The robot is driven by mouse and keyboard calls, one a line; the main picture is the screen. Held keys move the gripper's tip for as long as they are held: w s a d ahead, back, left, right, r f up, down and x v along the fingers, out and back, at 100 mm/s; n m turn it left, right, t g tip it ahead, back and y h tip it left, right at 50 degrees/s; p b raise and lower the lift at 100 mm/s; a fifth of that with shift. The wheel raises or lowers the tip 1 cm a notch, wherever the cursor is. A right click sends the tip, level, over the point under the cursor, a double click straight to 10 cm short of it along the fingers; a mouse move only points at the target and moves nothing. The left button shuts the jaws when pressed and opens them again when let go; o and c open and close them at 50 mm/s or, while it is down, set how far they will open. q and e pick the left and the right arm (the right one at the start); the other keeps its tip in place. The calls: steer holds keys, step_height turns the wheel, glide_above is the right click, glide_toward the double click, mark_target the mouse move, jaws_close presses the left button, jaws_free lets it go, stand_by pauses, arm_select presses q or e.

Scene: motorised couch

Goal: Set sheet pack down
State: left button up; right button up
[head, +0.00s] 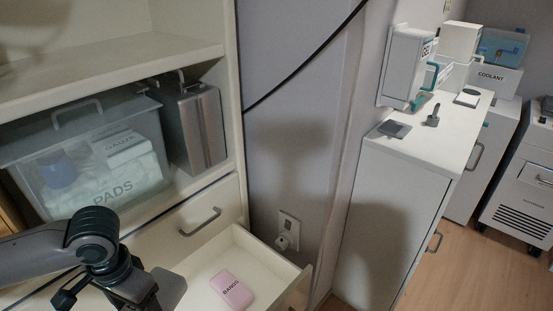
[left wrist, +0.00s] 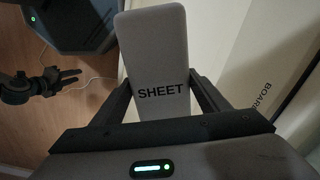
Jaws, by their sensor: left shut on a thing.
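The sheet pack (left wrist: 153,50) is a pale grey block marked SHEET. In the left wrist view it stands out between the two dark fingers of my left gripper (left wrist: 158,92), which is shut on it. In the head view my left gripper (head: 150,292) is at the lower left, in front of the drawer unit, and a grey part of the pack (head: 171,287) shows beside it. The pack's underside is hidden. A dark gripper, seemingly my right one (left wrist: 65,78), is small at the left of the left wrist view; its jaw state is unclear.
An open drawer (head: 262,243) holds a pink BANDS pack (head: 232,290) and has bare floor around it. Above, a shelf holds a clear PADS bin (head: 45,150) and a metal case (head: 196,130). A white cabinet (head: 400,210) stands right.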

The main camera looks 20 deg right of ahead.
arm_select(q)
steer(key=a+r+n, duration=0.1)
steer(key=n, duration=0.1)
steer(key=a+r+n, duration=0.1)
steer(key=r+n, duration=0.1)
steer(key=a+r+n, duration=0.1)
steer(key=r+n, duration=0.1)
steer(key=n, duration=0.1)
steer(key=shift+s, duration=0.3)
steer(key=shift+s+a, duration=0.1)
